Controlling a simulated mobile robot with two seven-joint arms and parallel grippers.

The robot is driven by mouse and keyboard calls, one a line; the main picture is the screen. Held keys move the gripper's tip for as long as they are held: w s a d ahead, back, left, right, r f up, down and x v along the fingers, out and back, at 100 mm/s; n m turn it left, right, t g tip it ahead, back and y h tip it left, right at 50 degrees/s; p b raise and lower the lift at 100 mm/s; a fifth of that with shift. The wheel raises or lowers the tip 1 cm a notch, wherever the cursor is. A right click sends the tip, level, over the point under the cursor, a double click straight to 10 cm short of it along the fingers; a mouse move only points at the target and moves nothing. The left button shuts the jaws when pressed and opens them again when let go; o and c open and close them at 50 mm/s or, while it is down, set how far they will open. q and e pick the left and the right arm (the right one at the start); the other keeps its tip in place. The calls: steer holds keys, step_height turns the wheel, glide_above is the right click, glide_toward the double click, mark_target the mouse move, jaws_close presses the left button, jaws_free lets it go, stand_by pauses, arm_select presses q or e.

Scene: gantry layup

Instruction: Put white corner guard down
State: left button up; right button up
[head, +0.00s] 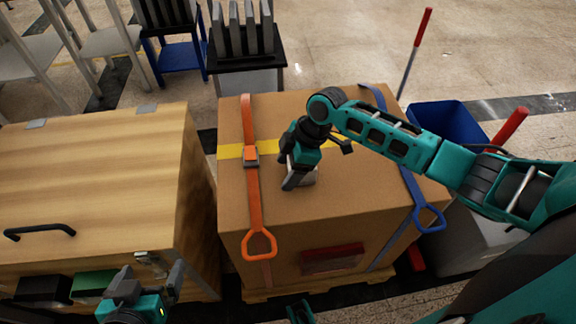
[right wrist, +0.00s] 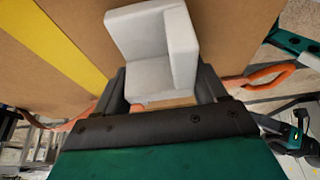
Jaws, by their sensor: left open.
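The white corner guard (right wrist: 152,50) sits between the fingers of my right gripper (right wrist: 165,88) in the right wrist view, and the fingers meet its two sides. Whether the guard touches the box top is hard to tell. My left gripper (head: 150,282) is open and empty at the bottom left, in front of the wooden crate.
An orange strap (head: 253,195) and a blue strap (head: 410,180) run over the box, with yellow tape (head: 230,151) across it. The wooden crate (head: 100,170) stands to the left. A blue bin (head: 450,122) is at the right. The front middle of the box top is clear.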

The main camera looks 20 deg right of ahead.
steer(key=o, duration=0.3)
steer(key=shift+o, duration=0.2)
arm_select(q)
steer(key=shift+s+a+r+p, duration=0.3)
steer(key=shift+a+r+p, duration=0.25)
steer(key=shift+p, duration=0.9)
arm_select(e)
steer(key=v, duration=1.2)
steer(key=shift+r, duration=0.2)
arm_select(q)
steer(key=shift+d+r, duration=0.1)
